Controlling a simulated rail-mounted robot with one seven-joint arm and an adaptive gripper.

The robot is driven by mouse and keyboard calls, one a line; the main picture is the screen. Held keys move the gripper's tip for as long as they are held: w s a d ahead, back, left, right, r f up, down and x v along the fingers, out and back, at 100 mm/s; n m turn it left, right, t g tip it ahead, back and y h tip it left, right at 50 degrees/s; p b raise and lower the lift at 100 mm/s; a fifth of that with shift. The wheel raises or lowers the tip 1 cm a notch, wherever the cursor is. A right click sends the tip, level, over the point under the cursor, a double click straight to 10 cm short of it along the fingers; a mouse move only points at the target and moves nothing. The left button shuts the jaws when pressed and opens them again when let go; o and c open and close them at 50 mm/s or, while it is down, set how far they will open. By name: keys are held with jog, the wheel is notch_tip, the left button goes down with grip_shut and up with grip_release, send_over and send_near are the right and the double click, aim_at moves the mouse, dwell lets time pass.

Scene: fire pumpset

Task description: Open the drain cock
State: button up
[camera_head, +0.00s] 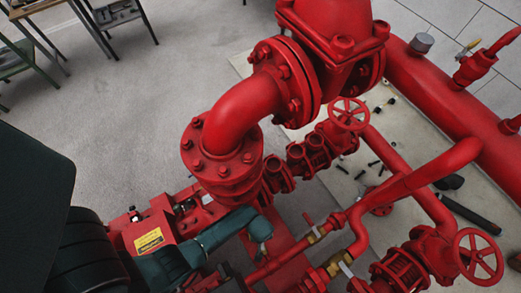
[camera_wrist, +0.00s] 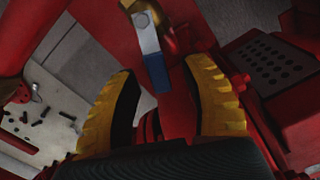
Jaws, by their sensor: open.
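In the wrist view a cock lever (camera_wrist: 147,35) has a bare metal upper part and a blue lower end. It hangs from a brass body (camera_wrist: 155,8) at the top edge, which is partly cut off. My gripper (camera_wrist: 165,70) is open, with one yellow-padded finger on each side of the blue end. Gaps show between the lever and both fingers, and I see no contact. I cannot tell there which one is the cock in the wrist view, nor make out my fingers.
Large red flanged pipework (camera_head: 240,110) fills the middle of the head view. Red handwheels (camera_head: 349,114) (camera_head: 479,257) stand at the right. A red box with a yellow label (camera_head: 149,240) is at lower left. Bare floor (camera_head: 165,80) lies at the upper left.

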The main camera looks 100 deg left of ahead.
notch_tip(320, 180, up, 12)
dwell(0.3)
